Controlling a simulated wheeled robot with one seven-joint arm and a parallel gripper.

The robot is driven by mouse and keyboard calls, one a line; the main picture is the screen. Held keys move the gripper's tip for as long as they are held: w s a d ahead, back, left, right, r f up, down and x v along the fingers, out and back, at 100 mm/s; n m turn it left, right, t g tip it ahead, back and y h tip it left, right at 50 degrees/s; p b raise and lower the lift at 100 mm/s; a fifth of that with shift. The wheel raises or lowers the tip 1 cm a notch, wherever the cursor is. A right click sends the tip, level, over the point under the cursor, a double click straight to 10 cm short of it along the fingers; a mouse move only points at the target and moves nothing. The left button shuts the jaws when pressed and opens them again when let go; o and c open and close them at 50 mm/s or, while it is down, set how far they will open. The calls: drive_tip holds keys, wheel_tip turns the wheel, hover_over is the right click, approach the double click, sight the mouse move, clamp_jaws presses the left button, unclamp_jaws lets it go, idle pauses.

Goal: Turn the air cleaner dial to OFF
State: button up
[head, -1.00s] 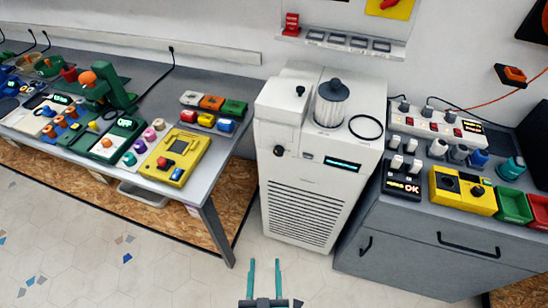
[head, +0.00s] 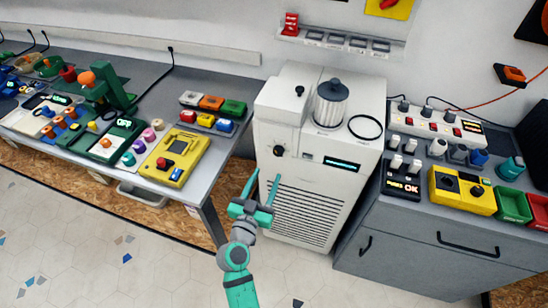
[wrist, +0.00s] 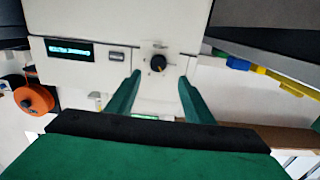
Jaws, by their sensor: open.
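The air cleaner (head: 312,205) is a white floor unit between the two benches. Its small black dial (head: 278,151) sits on the upper left of the front. In the wrist view the dial (wrist: 157,63) shows a small orange mark near its lower edge; its setting labels are too small to read. My gripper (head: 268,173) is open and empty, just below and in front of the dial. In the wrist view the teal fingertips (wrist: 160,77) stand apart on either side below the dial, not touching it.
A lit display (head: 342,164) and a small grey switch (wrist: 117,57) are beside the dial. A filter canister (head: 330,104) and a black ring (head: 366,127) are on top. The left bench (head: 207,187) and right grey cabinet (head: 400,240) flank the unit closely.

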sight(277, 154)
drive_tip(key=x, duration=0.9)
drive_tip(key=shift+w+d+f, duration=0.1)
drive_tip(key=shift+w+d, duration=0.1)
drive_tip(key=shift+d, duration=0.05)
drive_tip(key=shift+c, duration=0.2)
drive_tip(key=shift+w, duration=0.1)
drive_tip(key=c, duration=1)
